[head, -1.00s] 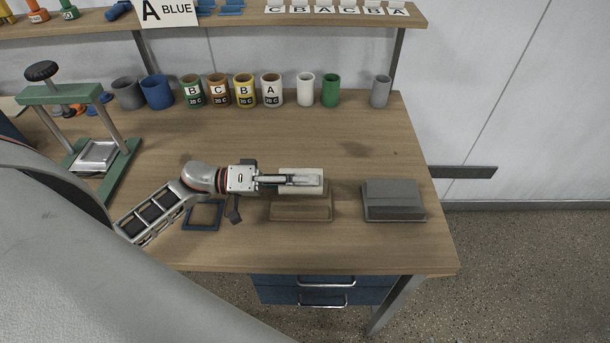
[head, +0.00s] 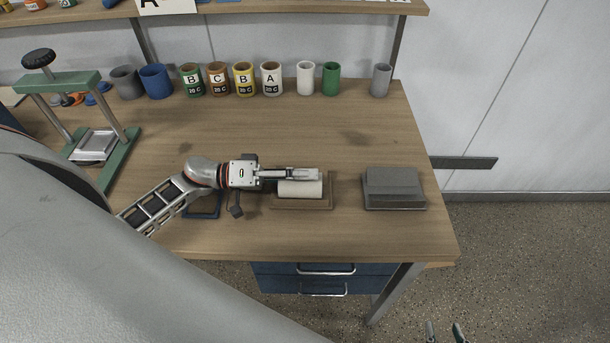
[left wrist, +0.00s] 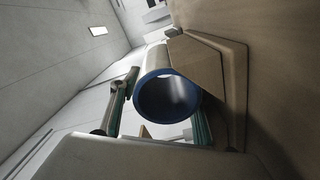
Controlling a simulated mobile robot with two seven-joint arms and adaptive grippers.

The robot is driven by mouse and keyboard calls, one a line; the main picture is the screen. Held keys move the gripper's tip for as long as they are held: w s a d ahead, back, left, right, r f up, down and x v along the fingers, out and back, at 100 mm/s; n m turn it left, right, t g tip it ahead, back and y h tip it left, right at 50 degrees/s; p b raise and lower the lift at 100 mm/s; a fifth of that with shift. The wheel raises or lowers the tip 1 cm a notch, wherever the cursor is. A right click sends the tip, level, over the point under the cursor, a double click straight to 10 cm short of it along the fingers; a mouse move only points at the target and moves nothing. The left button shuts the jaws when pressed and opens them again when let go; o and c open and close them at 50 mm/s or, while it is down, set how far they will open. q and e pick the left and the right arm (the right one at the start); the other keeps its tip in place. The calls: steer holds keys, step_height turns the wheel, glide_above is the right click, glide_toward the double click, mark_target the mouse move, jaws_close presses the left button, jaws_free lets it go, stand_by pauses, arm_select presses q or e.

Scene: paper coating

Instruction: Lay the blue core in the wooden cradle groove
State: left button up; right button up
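The blue core (left wrist: 150,115) is a pale tube with a blue rim at its near end in the left wrist view. In the head view it is a whitish cylinder (head: 300,190) lying lengthwise over the wooden cradle (head: 303,205). The cradle's block also shows in the left wrist view (left wrist: 200,68). My left gripper (head: 305,174) reaches in from the left, its fingers alongside the core. A slim gap shows between one finger and the core, so it looks open. How deep the core sits is partly hidden. My right gripper (head: 445,333) is open and empty at the bottom edge.
A grey stepped block (head: 394,188) stands right of the cradle. A dark blue square frame (head: 203,205) lies left of it, partly under my left arm. Several coloured cups line the back, and a green press (head: 90,130) stands left.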

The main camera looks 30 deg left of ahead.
arm_select(q)
steer(key=shift+f, duration=0.6)
step_height(320, 180, up, 11)
steer(key=shift+r, duration=0.1)
